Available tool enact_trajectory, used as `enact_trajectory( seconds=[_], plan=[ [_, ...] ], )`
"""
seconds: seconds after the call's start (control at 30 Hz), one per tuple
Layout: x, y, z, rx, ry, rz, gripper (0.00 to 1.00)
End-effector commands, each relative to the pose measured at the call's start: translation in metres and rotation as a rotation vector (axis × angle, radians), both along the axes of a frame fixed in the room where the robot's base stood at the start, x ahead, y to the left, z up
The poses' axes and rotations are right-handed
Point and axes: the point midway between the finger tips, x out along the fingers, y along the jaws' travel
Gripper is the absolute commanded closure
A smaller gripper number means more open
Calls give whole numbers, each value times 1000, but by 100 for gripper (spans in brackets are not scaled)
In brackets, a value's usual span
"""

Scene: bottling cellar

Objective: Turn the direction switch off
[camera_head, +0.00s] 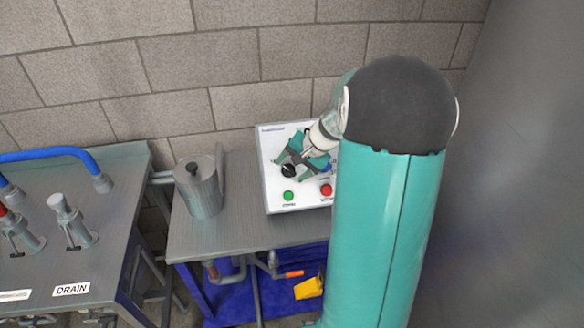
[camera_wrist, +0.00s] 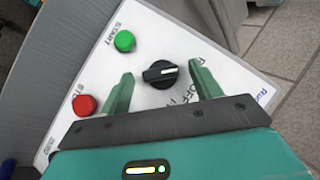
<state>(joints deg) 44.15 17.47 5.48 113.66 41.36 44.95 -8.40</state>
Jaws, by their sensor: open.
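The direction switch is a black rotary knob with a white line, on a white control panel (camera_head: 272,190). It shows small in the head view (camera_head: 288,171) and close up in the wrist view (camera_wrist: 160,75). Its white line runs roughly left to right in the wrist view. The lettering "OFF" shows just right of the knob; other letters beside it are partly hidden. My gripper (camera_wrist: 161,70) is open, with one green finger on either side of the knob and gaps visible. In the head view my gripper (camera_head: 290,167) is over the panel.
A green START button (camera_wrist: 124,41) and a red STOP button (camera_wrist: 84,105) are close to my left finger in the wrist view. A block wall (camera_head: 180,65) is behind.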

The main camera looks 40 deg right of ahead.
Motion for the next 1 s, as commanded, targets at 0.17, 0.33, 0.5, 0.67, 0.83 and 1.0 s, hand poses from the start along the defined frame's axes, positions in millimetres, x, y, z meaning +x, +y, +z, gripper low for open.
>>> enact_trajectory(
  seconds=[0.17, 0.33, 0.5, 0.67, 0.83, 1.0],
  plan=[
    [4, 1, -5, 0, 0, 0, 36],
    [4, 1, -5, 0, 0, 0, 36],
    [4, 1, -5, 0, 0, 0, 70],
    [3, 1, -5, 1, -1, 0, 81],
    [3, 1, -5, 13, -6, -14, 81],
    [2, 0, -5, 52, -25, -53, 81]
  ],
)
